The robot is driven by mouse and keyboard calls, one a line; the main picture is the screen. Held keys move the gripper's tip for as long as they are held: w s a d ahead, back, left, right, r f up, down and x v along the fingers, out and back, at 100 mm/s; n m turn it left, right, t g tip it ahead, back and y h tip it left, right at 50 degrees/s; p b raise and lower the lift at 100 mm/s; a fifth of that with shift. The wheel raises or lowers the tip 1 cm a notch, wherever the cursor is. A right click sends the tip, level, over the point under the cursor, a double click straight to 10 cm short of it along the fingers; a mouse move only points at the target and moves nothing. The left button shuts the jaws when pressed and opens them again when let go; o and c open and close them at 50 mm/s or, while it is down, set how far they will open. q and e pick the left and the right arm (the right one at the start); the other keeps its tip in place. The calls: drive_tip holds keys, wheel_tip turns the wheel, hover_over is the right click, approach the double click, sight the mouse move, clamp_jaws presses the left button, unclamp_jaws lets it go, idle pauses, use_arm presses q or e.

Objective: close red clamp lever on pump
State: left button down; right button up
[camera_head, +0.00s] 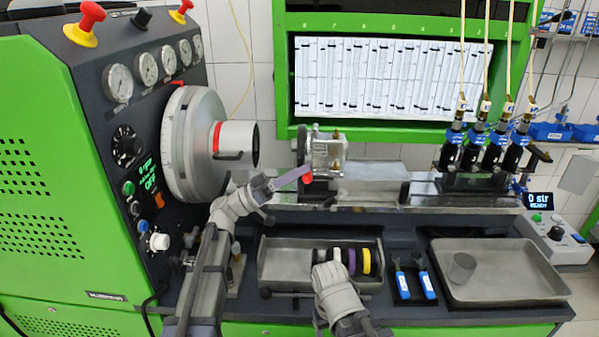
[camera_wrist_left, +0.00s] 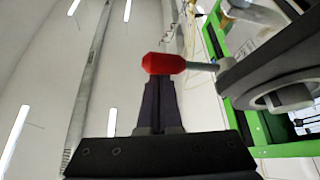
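The red clamp lever (camera_head: 307,177) has a red knob and sits on the front of the pump (camera_head: 325,152) on the bench rail. My left gripper (camera_head: 292,179) reaches from the left, with its purple fingertips at the knob. In the left wrist view the red knob (camera_wrist_left: 163,64) lies across the tips of the fingers (camera_wrist_left: 158,105), on a grey rod running right to the pump. The fingers look pressed together, with the knob beyond them rather than between them. My right arm's wrist (camera_head: 337,287) is over the front tray; its fingertips are hidden.
A large grey round drive housing (camera_head: 193,133) stands left of the pump. Several injectors (camera_head: 480,150) stand to the right on the rail. In front are a tray with coloured rings (camera_head: 290,260), blue-handled tools (camera_head: 427,285) and a metal tray with a cup (camera_head: 510,285).

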use_arm(q)
drive_tip(key=shift+s+f, duration=0.15)
drive_tip(key=shift+f, duration=0.05)
use_arm(e)
drive_tip(key=shift+f, duration=0.1)
wheel_tip(320, 180, down, 3)
drive_tip(key=b, duration=0.3)
drive_tip(key=shift+f, duration=0.2)
drive_tip(key=shift+f+b, duration=0.15)
drive_tip(key=shift+b, duration=0.2)
use_arm(q)
drive_tip(key=w+v, duration=0.1)
drive_tip(key=v, duration=0.6)
drive_tip(key=shift+s+a, duration=0.4)
drive_tip(key=shift+s, duration=0.1)
